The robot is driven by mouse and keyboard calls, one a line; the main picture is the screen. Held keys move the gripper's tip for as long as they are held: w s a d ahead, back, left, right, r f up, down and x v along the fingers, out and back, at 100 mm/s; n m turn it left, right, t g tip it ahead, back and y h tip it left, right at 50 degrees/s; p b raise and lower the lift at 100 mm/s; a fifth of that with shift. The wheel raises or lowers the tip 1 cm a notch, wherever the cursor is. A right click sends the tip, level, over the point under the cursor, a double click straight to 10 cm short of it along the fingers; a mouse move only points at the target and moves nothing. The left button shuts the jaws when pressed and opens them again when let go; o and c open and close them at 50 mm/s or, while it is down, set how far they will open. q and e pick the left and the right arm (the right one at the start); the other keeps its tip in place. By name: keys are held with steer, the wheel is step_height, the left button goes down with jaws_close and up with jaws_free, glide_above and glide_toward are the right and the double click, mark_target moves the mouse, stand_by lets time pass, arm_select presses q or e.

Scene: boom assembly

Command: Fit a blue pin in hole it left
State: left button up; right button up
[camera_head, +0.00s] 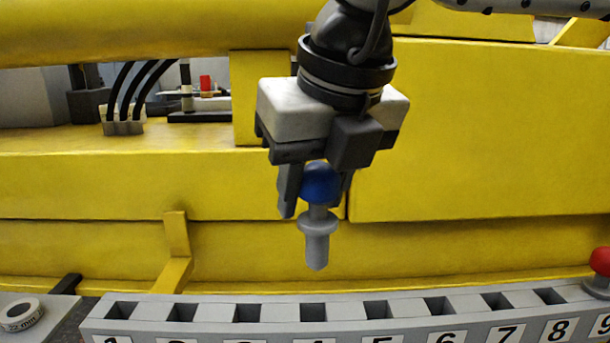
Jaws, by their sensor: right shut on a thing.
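My right gripper (315,190) comes down from the top of the view and is shut on the blue pin (320,184). The pin has a blue ball head between the fingers. Its grey collar and shank (317,245) hang below, pointing down and roughly upright. The pin is in the air above and behind a grey rack (280,330) with a row of square holes and numbers on its front. The rack's label under the pin is partly cut off. Which hole the task means cannot be told. My left gripper is not in view.
A red-headed pin (600,262) stands at the rack's right end. A grey ring marked 22 mm (20,314) lies at the far left. A large yellow boom structure (480,140) fills the background. Black hoses (140,90) show at the left.

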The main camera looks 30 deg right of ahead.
mark_target(312, 216)
steer(key=shift+w+f+b, duration=0.1)
steer(key=shift+f+b, duration=0.25)
steer(key=shift+f, duration=0.55)
steer(key=shift+f+b, duration=0.4)
steer(key=shift+f, duration=0.25)
steer(key=shift+f+b, duration=0.35)
steer(key=shift+f, duration=0.75)
arm_select(q)
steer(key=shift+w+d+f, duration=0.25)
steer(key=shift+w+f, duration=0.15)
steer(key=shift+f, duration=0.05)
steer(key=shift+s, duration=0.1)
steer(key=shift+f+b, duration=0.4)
steer(key=shift+b, duration=0.2)
arm_select(e)
steer(key=shift+w, duration=0.2)
